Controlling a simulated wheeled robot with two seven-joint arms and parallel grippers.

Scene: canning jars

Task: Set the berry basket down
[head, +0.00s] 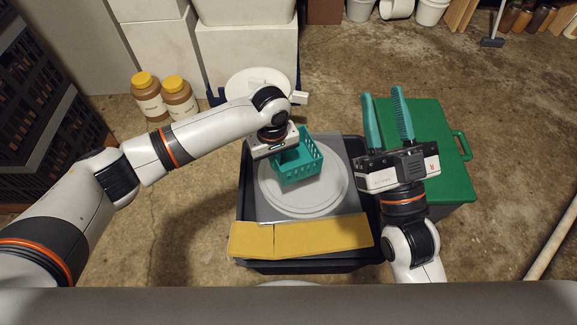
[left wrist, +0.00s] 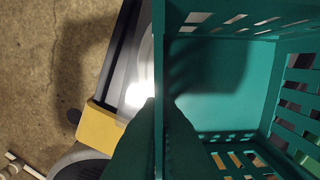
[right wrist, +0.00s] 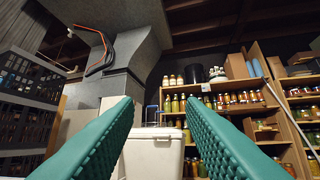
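The teal berry basket (head: 309,165) is in the middle of the head view, over a round white plate (head: 327,206). I cannot tell whether its bottom touches the plate. The basket looks empty. My right gripper (head: 385,95) is raised to the right, with its two teal fingers apart and nothing between them (right wrist: 165,110).
The plate lies on a grey board (head: 347,160) on a black bin (head: 245,190), with a yellow strip (head: 300,238) at the near edge. A green-lidded box (head: 430,150) stands right. Two yellow-capped jars (head: 148,97) stand back left. Floor left of the bin is clear.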

